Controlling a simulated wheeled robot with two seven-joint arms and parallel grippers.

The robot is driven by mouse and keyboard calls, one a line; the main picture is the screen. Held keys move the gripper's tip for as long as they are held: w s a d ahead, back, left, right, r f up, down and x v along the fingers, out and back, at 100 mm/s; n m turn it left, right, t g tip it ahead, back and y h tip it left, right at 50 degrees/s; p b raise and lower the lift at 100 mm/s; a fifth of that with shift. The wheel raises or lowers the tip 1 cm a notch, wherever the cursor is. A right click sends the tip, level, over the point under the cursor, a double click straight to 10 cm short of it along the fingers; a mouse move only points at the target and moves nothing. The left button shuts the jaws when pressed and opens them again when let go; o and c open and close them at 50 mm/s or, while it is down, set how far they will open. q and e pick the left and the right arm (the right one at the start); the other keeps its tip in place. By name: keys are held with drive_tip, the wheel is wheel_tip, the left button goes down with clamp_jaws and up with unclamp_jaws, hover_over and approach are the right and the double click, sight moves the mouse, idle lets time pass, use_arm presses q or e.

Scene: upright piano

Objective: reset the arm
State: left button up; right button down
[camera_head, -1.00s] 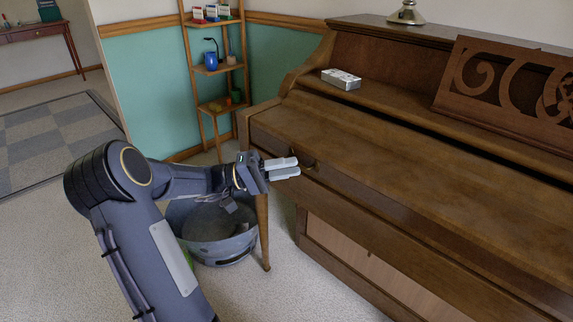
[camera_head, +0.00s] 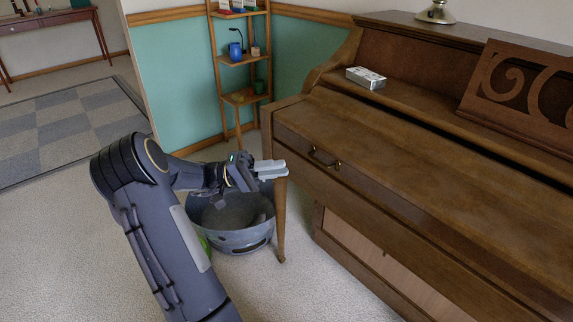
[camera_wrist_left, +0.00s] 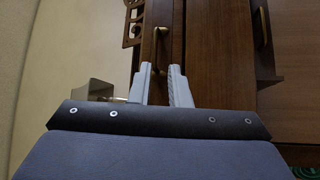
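My left gripper (camera_head: 272,169) is at the left front corner of the brown upright piano (camera_head: 400,150), above the front leg. Its two pale fingers are parted with nothing between them, as the left wrist view (camera_wrist_left: 160,72) also shows. A brass handle (camera_head: 323,160) on the piano's front is right of the fingertips and apart from them. In the left wrist view a brass handle (camera_wrist_left: 160,46) shows beyond the fingertips. My left arm is bent at the elbow. My right gripper is not in view.
A grey round bin (camera_head: 240,236) stands on the floor under my left forearm. A wooden shelf (camera_head: 238,60) stands behind, against the green wall. A small metallic box (camera_head: 366,77) and a lamp base (camera_head: 437,12) are on the piano. Floor at left is clear.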

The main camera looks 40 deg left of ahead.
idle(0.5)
use_arm(q)
drive_tip(key=s+d+m+g+y, duration=0.3)
drive_tip(key=d+g, duration=0.7)
drive_tip(key=d, duration=1.1)
drive_tip(key=s+d+f+t+y, duration=0.1)
drive_tip(key=s+d+f+y, duration=0.1)
drive_tip(key=s+y, duration=0.35)
drive_tip(key=s+d+f+t+y, duration=0.2)
drive_tip(key=s+d+f+y, duration=0.15)
drive_tip(key=s, duration=0.35)
wheel_tip(320, 180, up, 34)
drive_tip(key=a+p, duration=0.1)
drive_tip(key=p, duration=3.2)
drive_tip(key=shift+w+r+p, duration=0.25)
drive_tip(key=shift+p, duration=0.05)
